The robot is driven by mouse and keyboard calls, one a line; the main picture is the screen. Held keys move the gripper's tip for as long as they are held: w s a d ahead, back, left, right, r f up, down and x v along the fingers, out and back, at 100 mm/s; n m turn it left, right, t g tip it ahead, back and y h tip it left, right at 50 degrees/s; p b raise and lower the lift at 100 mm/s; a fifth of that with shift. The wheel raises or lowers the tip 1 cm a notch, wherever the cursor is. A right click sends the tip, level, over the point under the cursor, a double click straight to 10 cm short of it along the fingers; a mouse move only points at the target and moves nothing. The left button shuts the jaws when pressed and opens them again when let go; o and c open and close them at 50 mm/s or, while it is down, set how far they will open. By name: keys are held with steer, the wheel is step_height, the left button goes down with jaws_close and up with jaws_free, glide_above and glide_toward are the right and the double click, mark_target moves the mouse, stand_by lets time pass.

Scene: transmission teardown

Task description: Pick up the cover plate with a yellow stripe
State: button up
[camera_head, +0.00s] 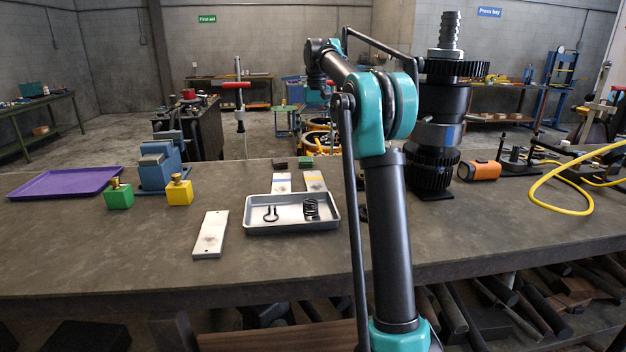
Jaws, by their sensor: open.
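The cover plate with a yellow stripe (315,181) lies on the bench just behind the grey tray. It is pale, and its stripe crosses near its far end. A similar plate with a blue stripe (282,183) lies to its left, a small gap apart. A third pale plate (210,235) lies in front and left of the tray, with a dark smudge and no stripe that I can make out. My gripper (320,92) is small at the arm's far end, raised above and beyond the plates. It is open and apart from them; its fingers are hard to make out.
The grey tray (292,228) holds a dark hook-like part and a spring. Green (119,196) and yellow (179,192) blocks, a blue vise (158,167) and a purple tray (66,182) stand left. A tall dark gear assembly (437,115) stands right. The front left bench is clear.

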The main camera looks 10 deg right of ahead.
glide_above(315, 182)
steer(key=f, duration=1.1)
steer(key=shift+w+d+f, duration=0.2)
steer(key=shift+w+f, duration=0.2)
steer(key=shift+s+a+f, duration=0.1)
steer(key=shift+s+f, duration=0.05)
steer(key=shift+f, duration=1.25)
steer(key=shift+s+a+f, duration=0.1)
steer(key=shift+f, duration=1.25)
steer(key=shift+c, duration=0.4)
steer(key=c, duration=1.7)
steer(key=shift+c, duration=0.2)
steer(key=shift+r, duration=0.15)
